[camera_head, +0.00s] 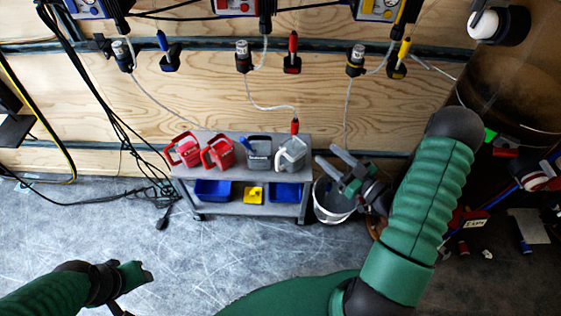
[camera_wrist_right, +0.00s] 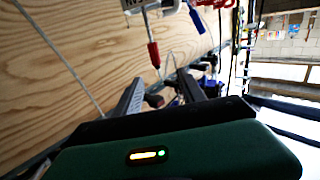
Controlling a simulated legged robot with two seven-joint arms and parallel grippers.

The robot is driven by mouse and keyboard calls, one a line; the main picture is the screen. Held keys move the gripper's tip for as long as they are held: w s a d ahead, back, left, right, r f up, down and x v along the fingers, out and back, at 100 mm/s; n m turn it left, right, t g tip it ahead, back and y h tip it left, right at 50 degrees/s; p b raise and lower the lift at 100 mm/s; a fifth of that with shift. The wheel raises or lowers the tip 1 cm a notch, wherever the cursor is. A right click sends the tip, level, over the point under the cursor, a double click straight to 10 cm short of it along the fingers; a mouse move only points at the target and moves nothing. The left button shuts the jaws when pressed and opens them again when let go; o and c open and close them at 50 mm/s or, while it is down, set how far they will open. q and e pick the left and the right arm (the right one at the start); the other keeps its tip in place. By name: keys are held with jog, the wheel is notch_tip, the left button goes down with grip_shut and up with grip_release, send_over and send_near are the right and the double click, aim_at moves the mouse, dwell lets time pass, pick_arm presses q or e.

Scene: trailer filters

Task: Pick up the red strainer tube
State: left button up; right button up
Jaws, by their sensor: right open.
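A red tube (camera_head: 295,127) stands at the end of a pale hose, above a grey jug (camera_head: 292,152) on the cart's right side. A red tube on a pale line also shows in the right wrist view (camera_wrist_right: 153,55), just beyond the fingers. Another red-topped piece (camera_head: 292,48) sits in a black wall holder. I cannot tell for certain which is the strainer tube. My right gripper (camera_head: 328,156) is open and empty, right of the grey jug; its two fingers also show in the wrist view (camera_wrist_right: 160,80). My left gripper (camera_head: 134,275) is low at the left, its jaws unclear.
The grey cart (camera_head: 245,208) holds two red jugs (camera_head: 184,149), a dark grey jug (camera_head: 258,152) and blue bins (camera_head: 213,190). A bucket (camera_head: 332,203) stands beside it. Blue (camera_head: 163,42) and yellow (camera_head: 404,48) pieces are on the wooden wall. Cables hang at the left.

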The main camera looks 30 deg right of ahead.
jog(key=b, duration=0.1)
send_near(295, 125)
jog(key=w+f, duration=0.2)
jog(key=w, duration=0.1)
jog(key=w+a, duration=0.1)
jog(key=w+r+b, duration=0.1)
jog(key=shift+w+a, duration=0.2)
jog(key=shift+w, duration=0.05)
jog(key=w+b, duration=0.1)
jog(key=w, duration=0.1)
jog(key=w+f+b, duration=0.1)
jog(key=w, duration=0.2)
jog(key=shift+d, duration=0.15)
jog(key=shift+w, duration=0.2)
pick_arm(q)
jog(key=f, duration=0.3)
jog(key=shift+s+d+f, duration=0.2)
jog(key=shift+d+f, duration=0.2)
pick_arm(e)
jog(key=shift+s+r, duration=0.1)
jog(key=shift+r, duration=0.1)
jog(key=shift+a, duration=0.2)
jog(key=c, duration=0.3)
jog(key=shift+d, duration=0.1)
grip_shut()
jog(key=shift+f, duration=0.1)
